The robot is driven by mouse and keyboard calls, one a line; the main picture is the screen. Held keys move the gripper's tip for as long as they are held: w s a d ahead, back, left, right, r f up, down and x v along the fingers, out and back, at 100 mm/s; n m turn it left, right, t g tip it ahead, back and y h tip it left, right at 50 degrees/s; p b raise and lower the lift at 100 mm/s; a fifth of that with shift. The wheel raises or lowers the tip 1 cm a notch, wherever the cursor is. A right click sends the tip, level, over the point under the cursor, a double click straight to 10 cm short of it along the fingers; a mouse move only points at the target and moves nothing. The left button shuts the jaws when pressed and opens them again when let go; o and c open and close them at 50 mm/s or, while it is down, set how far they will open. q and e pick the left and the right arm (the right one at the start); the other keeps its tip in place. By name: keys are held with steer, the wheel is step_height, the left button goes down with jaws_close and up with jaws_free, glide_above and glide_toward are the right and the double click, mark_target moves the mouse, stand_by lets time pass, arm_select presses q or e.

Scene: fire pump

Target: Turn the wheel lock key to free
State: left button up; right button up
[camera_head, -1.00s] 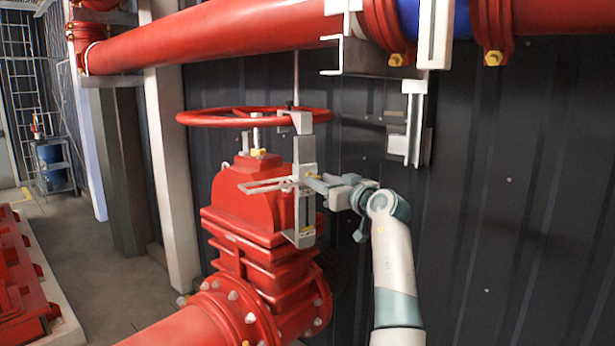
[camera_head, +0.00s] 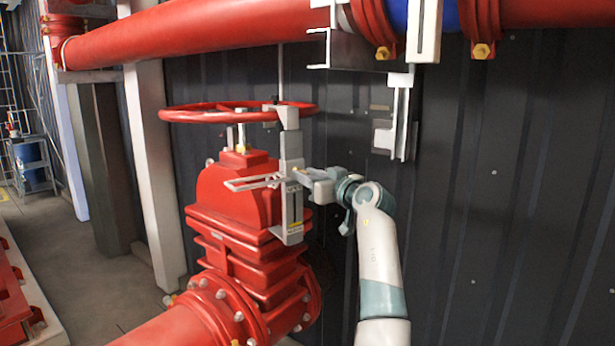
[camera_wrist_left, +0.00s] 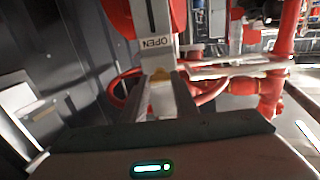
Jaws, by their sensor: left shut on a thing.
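The wheel lock (camera_head: 292,215) is a grey upright slotted plate hanging from the rim of the red handwheel (camera_head: 180,116), in front of the red valve. A thin grey bar sticks out from it to the left. My left gripper (camera_head: 297,176) comes in from the right at the lock's middle. In the left wrist view, my left gripper (camera_wrist_left: 164,92) is shut on a small brass-coloured piece, seemingly the key (camera_wrist_left: 160,76). An upside-down OPEN label (camera_wrist_left: 155,42) sits just beyond it on the lock. The key's turn angle is not clear. My right gripper is not in view.
A large red pipe (camera_head: 200,35) crosses above the wheel. Grey brackets (camera_head: 402,125) hang at the right against the dark ribbed wall (camera_head: 520,200). The red valve body (camera_head: 235,195) stands close behind the lock. Open floor (camera_head: 95,285) lies to the left.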

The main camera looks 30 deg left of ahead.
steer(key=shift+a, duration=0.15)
arm_select(q)
steer(key=shift+r+m+p, duration=0.1)
steer(key=shift+m+p, duration=2.3)
steer(key=shift+m, duration=6.6)
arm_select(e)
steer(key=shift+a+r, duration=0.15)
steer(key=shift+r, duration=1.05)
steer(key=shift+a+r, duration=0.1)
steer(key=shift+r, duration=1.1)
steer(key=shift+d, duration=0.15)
arm_select(q)
steer(key=o, duration=0.8)
steer(key=shift+w+a, duration=0.1)
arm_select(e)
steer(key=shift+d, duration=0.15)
